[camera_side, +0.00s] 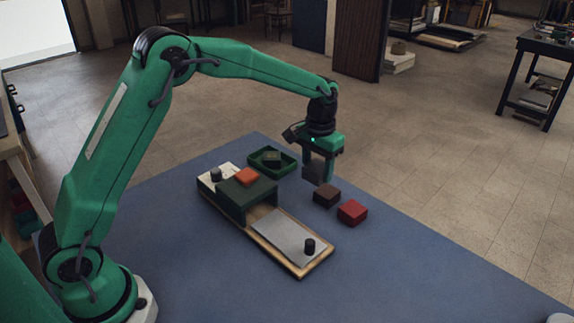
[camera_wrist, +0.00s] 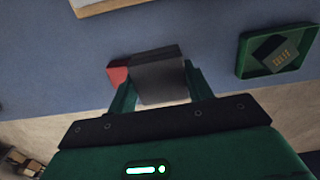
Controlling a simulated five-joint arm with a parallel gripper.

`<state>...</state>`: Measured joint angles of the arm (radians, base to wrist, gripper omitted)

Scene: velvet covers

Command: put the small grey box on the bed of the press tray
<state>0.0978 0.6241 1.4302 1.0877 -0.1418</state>
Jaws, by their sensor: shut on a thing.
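My gripper (camera_side: 326,172) is shut on the small grey box (camera_side: 312,173) and holds it above the blue table. In the wrist view the grey box (camera_wrist: 158,78) sits between the two green fingers. The press tray is a long wooden board (camera_side: 303,268) to the left of my gripper and nearer the side camera. A dark green housing (camera_side: 245,194) spans its middle, and a flat light grey plate (camera_side: 283,232) with a black knob (camera_side: 309,246) lies on its near right part. Any surface under the housing is mostly hidden.
A brown box (camera_side: 326,195) and a red box (camera_side: 352,211) stand on the table near my gripper. A green tray (camera_side: 286,168) holding a dark green box (camera_side: 271,158) stands behind the press tray. The table's front is clear.

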